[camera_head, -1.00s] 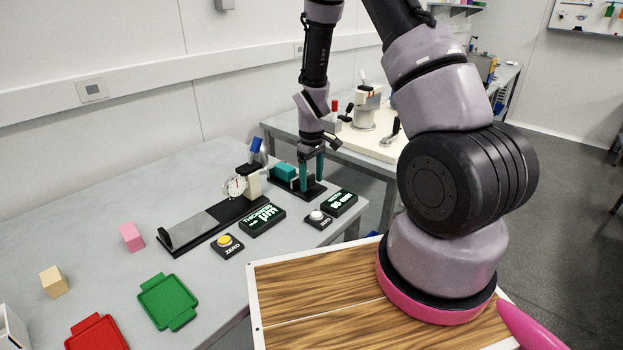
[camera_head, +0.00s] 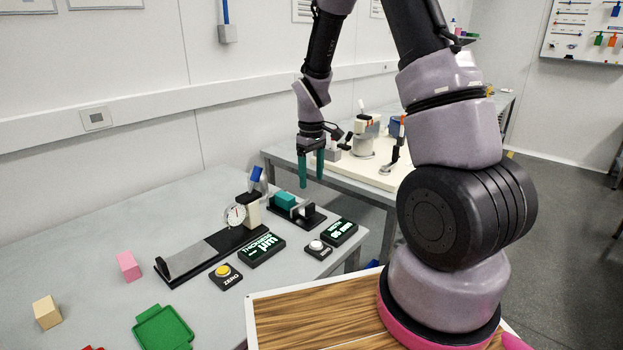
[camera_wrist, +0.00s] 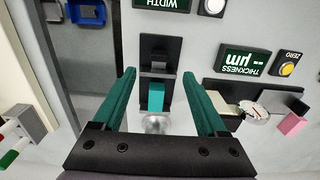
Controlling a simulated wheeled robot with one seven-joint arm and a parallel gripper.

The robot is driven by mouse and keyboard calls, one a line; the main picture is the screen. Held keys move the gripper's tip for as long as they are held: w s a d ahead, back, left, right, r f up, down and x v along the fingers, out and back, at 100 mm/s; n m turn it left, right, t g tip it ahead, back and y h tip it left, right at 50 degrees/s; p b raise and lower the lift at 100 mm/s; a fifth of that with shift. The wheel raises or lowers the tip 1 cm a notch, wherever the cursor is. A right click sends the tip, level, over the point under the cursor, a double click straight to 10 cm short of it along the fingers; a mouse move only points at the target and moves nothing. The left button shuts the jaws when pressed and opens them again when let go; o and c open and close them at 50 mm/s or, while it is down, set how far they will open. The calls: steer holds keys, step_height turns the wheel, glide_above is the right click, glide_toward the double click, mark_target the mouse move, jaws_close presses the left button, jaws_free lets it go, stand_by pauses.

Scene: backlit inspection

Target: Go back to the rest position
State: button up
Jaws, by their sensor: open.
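My gripper (camera_head: 312,168) has two green fingers and hangs in the air above the back of the grey bench, over the width gauge. In the wrist view, my gripper (camera_wrist: 160,100) is open and nothing is between its fingertips. The width gauge (camera_head: 310,216) is a black base with a teal block (camera_head: 284,200) at its left end. The gauge also shows in the wrist view (camera_wrist: 160,52), below the fingers, with the teal block (camera_wrist: 156,97) in line between them.
A thickness gauge with a dial (camera_head: 236,215) stands left of the width gauge. Two displays and two buttons lie in front. A pink block (camera_head: 129,266), a beige block (camera_head: 47,312) and a green tray (camera_head: 163,328) lie nearer. A second table (camera_head: 350,172) stands behind.

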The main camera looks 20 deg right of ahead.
steer(key=s+d+r+m+t+y, duration=0.1)
steer(key=s+r+m+t, duration=0.2)
steer(key=r, duration=0.7)
steer(key=s+d+r+m, duration=0.15)
steer(key=s+r, duration=0.25)
steer(key=r, duration=0.6)
steer(key=s+r+m+t, duration=0.2)
steer(key=s+r+m, duration=0.1)
steer(key=s+r, duration=0.2)
steer(key=s+r+m+t+y, duration=0.1)
steer(key=s+r+m+t, duration=0.1)
steer(key=s+r, duration=0.3)
steer(key=s+d+m, duration=0.1)
steer(key=s, duration=0.3)
steer(key=shift+s+r, duration=0.2)
steer(key=shift+s, duration=0.1)
